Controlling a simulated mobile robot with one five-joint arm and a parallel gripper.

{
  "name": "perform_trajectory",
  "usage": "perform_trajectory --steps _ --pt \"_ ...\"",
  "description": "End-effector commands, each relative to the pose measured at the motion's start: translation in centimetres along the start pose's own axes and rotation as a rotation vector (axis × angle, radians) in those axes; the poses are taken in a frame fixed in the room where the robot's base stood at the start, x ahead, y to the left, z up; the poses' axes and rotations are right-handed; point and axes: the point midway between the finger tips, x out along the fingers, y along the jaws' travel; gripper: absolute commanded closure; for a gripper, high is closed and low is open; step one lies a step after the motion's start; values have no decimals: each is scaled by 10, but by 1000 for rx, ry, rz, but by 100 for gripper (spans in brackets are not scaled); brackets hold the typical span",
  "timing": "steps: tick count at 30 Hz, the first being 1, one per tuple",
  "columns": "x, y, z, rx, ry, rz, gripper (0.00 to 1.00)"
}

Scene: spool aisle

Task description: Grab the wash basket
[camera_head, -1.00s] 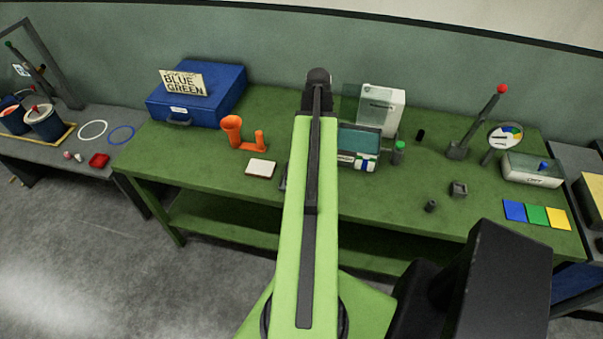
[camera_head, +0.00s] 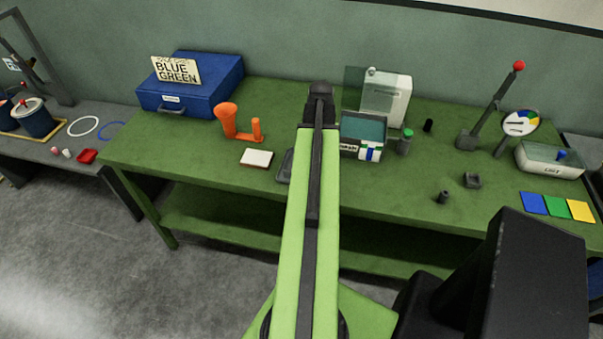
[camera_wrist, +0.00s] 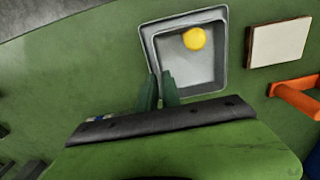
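In the wrist view a grey square open container (camera_wrist: 151,42) lies on the green table, with a yellow round thing (camera_wrist: 194,39) in it. It may be the wash basket; no label shows. Its edge also shows in the head view (camera_head: 284,166), mostly hidden behind my arm. My gripper (camera_wrist: 159,76) has two dark green fingers with a narrow gap between their tips, at the container's near left corner. I cannot tell whether they touch its wall. In the head view my arm hides the fingers.
A white square pad (camera_head: 256,158) and an orange holder (camera_head: 238,124) stand close left of the container. A teal-topped box (camera_head: 362,130), a green-capped bottle (camera_head: 405,143) and a white case (camera_head: 387,98) stand right of my arm. A blue case (camera_head: 206,90) is at back left.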

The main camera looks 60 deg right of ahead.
Motion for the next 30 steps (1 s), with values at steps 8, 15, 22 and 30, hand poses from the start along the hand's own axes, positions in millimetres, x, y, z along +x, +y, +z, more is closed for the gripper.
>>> perform_trajectory --steps 8,15,22,30 --pt "26 -1 2 -1 0 0 92" --pt "54 -2 3 -1 0 0 92" --pt "50 -2 3 -1 0 0 97" --pt "50 -3 3 -2 0 0 100"
